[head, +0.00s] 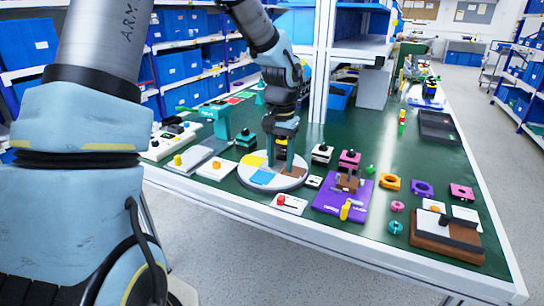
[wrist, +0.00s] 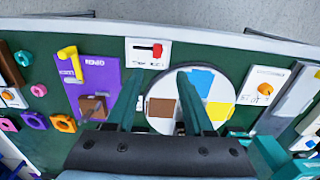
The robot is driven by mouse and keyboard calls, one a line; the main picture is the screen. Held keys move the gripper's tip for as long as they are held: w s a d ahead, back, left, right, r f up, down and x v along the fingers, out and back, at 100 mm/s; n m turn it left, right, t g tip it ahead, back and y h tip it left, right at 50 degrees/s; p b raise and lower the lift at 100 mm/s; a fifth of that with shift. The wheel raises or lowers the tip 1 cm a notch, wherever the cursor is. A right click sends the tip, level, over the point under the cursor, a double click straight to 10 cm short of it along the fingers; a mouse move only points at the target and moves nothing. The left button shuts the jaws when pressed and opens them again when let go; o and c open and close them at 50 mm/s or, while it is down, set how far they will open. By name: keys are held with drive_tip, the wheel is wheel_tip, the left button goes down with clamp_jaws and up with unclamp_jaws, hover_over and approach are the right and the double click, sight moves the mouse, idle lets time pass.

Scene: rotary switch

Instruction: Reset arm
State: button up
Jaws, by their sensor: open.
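A round white disc (head: 275,187) with yellow, blue and brown patches lies on the green table. It also shows in the wrist view (wrist: 167,84). My gripper (head: 281,164) points down over the disc in the head view, with the arm reaching down from above. In the wrist view my gripper (wrist: 160,75) has its two dark green fingers spread apart, with nothing between them. One finger overlaps the disc and the other lies beside its left edge. Whether the fingertips touch the disc cannot be told. A white plate with a red switch (head: 281,201) sits near the front edge.
A purple board (head: 327,205) with a brown block and yellow handle is right of the disc. A white plate with an orange knob (head: 216,166) is left. Several coloured rings and a brown block (head: 430,240) lie farther right. A white post (head: 322,70) stands behind my gripper.

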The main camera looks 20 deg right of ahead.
drive_tip(key=s+a+r+n, duration=0.1)
drive_tip(key=s+a+n, duration=0.2)
drive_tip(key=a, duration=1)
drive_tip(key=s+a+r+n+t, duration=0.1)
drive_tip(key=s+a+n, duration=0.3)
drive_tip(key=a, duration=1)
drive_tip(key=shift+r+t, duration=0.2)
drive_tip(key=shift+t, duration=0.1)
idle(0.7)
